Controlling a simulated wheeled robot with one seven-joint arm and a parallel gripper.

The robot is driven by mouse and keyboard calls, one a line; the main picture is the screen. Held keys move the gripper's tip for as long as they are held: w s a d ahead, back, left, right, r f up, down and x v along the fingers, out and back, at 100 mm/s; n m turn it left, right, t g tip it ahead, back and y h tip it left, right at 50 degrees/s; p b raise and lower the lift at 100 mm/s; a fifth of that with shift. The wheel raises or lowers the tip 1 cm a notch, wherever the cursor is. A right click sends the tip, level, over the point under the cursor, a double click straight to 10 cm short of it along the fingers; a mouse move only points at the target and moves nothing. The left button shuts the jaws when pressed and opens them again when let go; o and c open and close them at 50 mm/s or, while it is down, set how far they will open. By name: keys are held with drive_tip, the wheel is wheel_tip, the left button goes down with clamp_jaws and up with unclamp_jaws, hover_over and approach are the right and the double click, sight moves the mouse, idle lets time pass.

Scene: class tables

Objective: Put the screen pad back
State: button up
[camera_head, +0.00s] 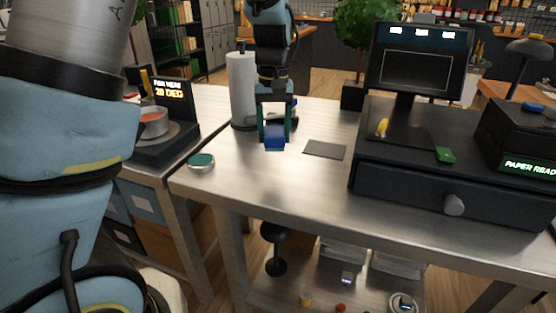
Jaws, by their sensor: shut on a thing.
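My gripper (274,136) points down over the left part of the steel table and is shut on a small blue block (275,143). The block sits between the two teal fingers, and I cannot tell for sure if it is the screen pad. Its underside is hidden, so I cannot tell if it touches the table. A thin dark grey square (325,150) lies flat on the table just right of my gripper. A dark register screen (415,69) stands upright at the back right.
The steel table (258,180) is bare in front. A paper roll (242,90) stands close left of my gripper. A green-topped round tin (201,160) sits near the left edge. The black register (450,185) fills the right, with a green piece (445,155) on top.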

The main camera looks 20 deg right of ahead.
sight(274, 132)
wheel_tip(274, 132, down, 8)
drive_tip(key=shift+f+p, duration=0.1)
drive_tip(key=shift+p, duration=0.6)
drive_tip(key=o, duration=1.2)
wheel_tip(274, 132, up, 12)
drive_tip(key=shift+r+b, duration=0.1)
drive_tip(key=shift+b, duration=0.8)
drive_tip(key=w+a+f+n, duration=0.2)
drive_tip(key=a+f, duration=0.1)
drive_tip(key=a, duration=1.2)
drive_tip(key=s+a+f, duration=0.1)
drive_tip(key=s+a, duration=0.2)
drive_tip(key=a, duration=0.4)
drive_tip(key=s+a+f+t, duration=0.1)
drive_tip(key=s+a+f, duration=0.1)
drive_tip(key=a, duration=0.6)
drive_tip(key=shift+s+n+t, duration=0.3)
drive_tip(key=shift+s+n, duration=0.1)
drive_tip(key=shift+s, duration=0.05)
drive_tip(key=shift+a, duration=0.1)
